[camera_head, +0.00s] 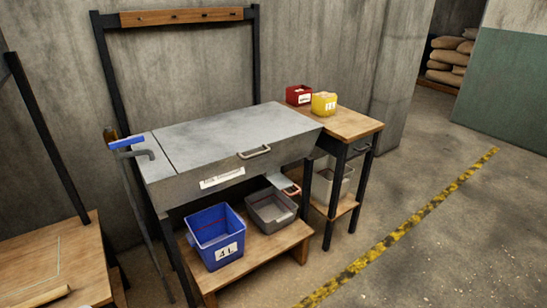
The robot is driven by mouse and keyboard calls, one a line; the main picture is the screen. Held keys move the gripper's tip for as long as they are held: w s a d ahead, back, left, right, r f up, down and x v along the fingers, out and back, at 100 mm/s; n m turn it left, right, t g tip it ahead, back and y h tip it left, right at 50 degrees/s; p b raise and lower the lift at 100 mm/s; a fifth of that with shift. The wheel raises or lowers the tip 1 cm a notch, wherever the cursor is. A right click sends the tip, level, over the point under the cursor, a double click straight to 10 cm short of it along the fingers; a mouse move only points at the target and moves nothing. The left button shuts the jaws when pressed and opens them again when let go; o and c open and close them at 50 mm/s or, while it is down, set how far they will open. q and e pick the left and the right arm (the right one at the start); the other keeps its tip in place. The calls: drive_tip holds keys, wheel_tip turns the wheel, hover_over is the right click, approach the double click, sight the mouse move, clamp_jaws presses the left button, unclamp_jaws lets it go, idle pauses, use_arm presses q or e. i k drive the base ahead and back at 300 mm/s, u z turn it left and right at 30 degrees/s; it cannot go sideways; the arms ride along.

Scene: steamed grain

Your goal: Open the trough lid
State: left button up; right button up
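The trough (190,190) is a grey metal box on a dark frame against the concrete wall. Its flat grey lid (225,135) lies down over the top and looks closed. A pale curved handle (254,152) sits at the lid's front edge. A white label (222,178) is on the trough's front face. The inside of the trough is hidden. Neither of my grippers shows in the head view.
A blue tap (127,142) stands at the trough's left. A blue bin (215,237) and a grey bin (270,210) are on the shelf below. Red (299,95) and yellow (324,104) containers stand on the side table (350,124). The floor at right is clear.

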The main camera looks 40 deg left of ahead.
sight(194, 145)
drive_tip(key=z, duration=0.3)
drive_tip(key=i, duration=2.05)
drive_tip(key=u, duration=0.8)
